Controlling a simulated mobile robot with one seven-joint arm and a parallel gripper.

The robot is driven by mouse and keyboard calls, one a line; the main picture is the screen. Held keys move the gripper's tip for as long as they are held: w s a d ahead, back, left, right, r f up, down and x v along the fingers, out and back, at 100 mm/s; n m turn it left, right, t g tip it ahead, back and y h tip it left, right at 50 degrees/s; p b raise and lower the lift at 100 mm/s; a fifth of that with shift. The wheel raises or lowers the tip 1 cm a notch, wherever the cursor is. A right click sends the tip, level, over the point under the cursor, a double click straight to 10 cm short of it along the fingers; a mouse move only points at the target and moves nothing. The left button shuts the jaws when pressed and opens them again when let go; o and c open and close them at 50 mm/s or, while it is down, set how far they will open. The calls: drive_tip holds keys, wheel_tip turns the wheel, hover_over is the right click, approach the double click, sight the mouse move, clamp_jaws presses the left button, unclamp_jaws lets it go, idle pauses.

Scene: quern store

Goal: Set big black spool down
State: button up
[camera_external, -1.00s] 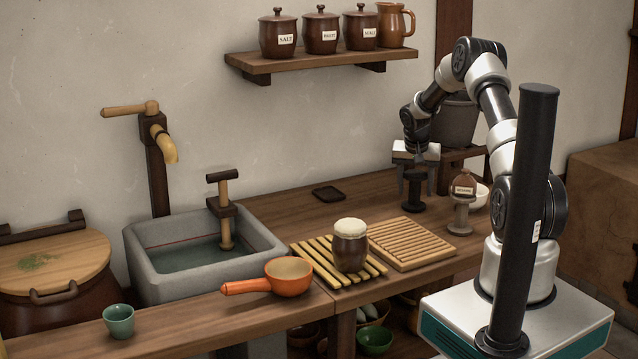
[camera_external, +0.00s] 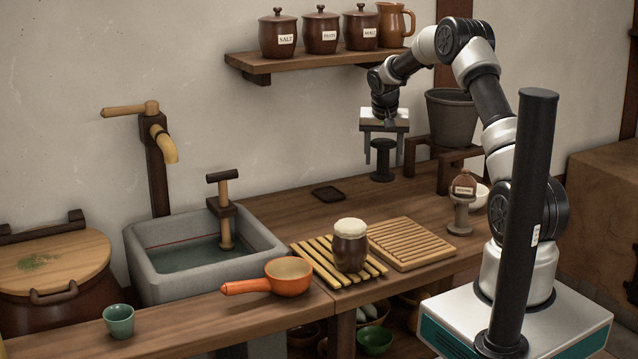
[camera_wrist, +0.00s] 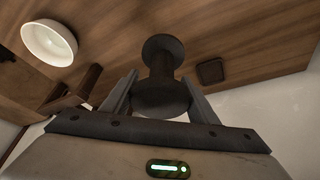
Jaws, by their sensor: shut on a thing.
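The big black spool (camera_external: 382,162) is upright between the fingers of my gripper (camera_external: 382,148) in the external view. My gripper points down and is shut on the spool's upper part. The spool is over the back of the wooden counter (camera_external: 290,208), near the wall; whether its base touches the wood is hard to tell. In the wrist view the spool (camera_wrist: 162,65) shows its round flange close to the fingers and its other flange beyond, with the counter wood behind it.
A small dark square coaster (camera_external: 328,194) lies left of the spool. A grey bucket (camera_external: 452,118) stands behind. A slatted board (camera_external: 412,243) and a jar (camera_external: 350,246) are in front.

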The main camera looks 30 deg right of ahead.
drive_tip(key=a+n+b, duration=0.2)
drive_tip(key=a+b, duration=0.1)
drive_tip(key=a, duration=1.5)
drive_tip(key=shift+t+y, duration=0.3)
drive_tip(key=shift+y, duration=0.1)
drive_tip(key=f+b, duration=0.1)
drive_tip(key=f, duration=0.5)
drive_tip(key=f+b, duration=0.1)
drive_tip(key=f, duration=0.2)
drive_tip(key=shift+a+f+b, duration=0.25)
drive_tip(key=shift+f+b, duration=0.05)
drive_tip(key=shift+f, duration=0.1)
drive_tip(key=shift+f, duration=0.15)
drive_tip(key=o, duration=1.1)
